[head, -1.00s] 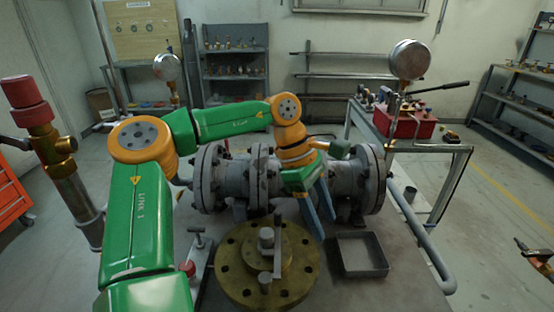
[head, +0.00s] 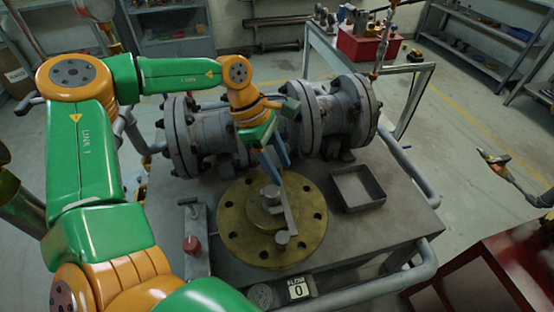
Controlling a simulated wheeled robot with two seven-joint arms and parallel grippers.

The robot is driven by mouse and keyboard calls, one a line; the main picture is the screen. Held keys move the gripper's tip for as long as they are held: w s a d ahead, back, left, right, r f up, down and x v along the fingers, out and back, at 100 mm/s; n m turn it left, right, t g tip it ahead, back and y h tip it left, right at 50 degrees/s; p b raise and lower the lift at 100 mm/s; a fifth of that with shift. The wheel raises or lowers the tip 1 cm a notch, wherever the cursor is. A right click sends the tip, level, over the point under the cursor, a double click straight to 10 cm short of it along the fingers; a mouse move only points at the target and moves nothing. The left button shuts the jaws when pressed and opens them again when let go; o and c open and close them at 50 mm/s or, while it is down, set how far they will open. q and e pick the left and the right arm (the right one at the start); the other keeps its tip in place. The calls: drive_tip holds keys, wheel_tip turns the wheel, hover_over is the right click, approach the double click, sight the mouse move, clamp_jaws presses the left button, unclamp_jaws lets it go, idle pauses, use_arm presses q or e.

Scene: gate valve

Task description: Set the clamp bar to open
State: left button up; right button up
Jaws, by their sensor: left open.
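In the head view a grey bar (head: 290,217), which I take for the clamp bar, lies across the top of a round brass flange (head: 235,235). A round grey post rises at its far end, and a short peg stands at its near end, toward the front of the flange. My left gripper (head: 274,168) points down just behind the far end of the bar. Its blue fingers are open and seem empty. Whether a finger touches the post cannot be told. My right gripper is not in view.
A grey flanged valve body (head: 210,140) lies close behind my left gripper. An empty square tray (head: 359,205) is right of the flange. A small plate with a red knob (head: 191,244) is on the left. A gauge and a "0" plate (head: 298,290) are in front.

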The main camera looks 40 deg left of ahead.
use_arm(q)
drive_tip(key=shift+a+f, duration=0.25)
drive_tip(key=shift+d, duration=0.1)
clamp_jaws()
drive_tip(key=shift+r, duration=0.1)
idle(1.1)
